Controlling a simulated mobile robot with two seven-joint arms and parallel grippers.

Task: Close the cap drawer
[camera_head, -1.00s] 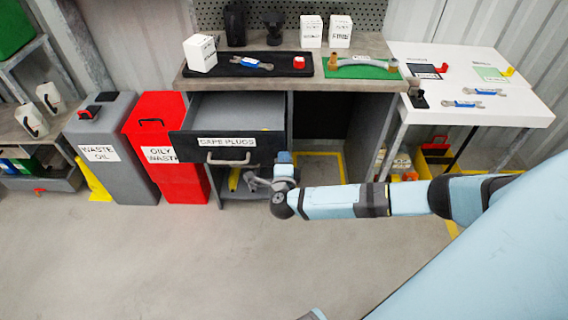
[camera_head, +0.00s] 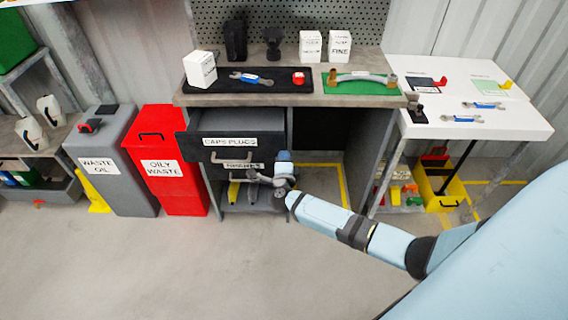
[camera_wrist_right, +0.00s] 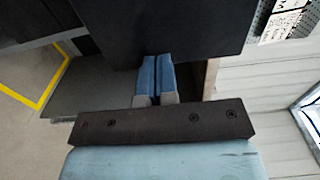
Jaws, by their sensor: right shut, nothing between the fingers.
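The cap drawer (camera_head: 188,146), dark grey with a "CAPS PLUGS" label and a bar handle, stands partly open under the workbench top. Its grey interior shows above the front. My right gripper (camera_head: 284,157) is at the right end of the drawer front, low down. In the right wrist view the blue fingers (camera_wrist_right: 156,78) are closed together and empty, with their tips against or very close to a dark panel (camera_wrist_right: 165,30). I cannot tell whether they touch it. My left gripper is not in view.
A second labelled drawer (camera_head: 243,166) lies just below. The workbench top (camera_head: 350,99) holds boxes, a wrench and a green mat. A red oily waste bin (camera_head: 164,165) and a grey waste oil bin (camera_head: 102,160) stand left. A white table (camera_head: 470,130) is right. The floor in front is clear.

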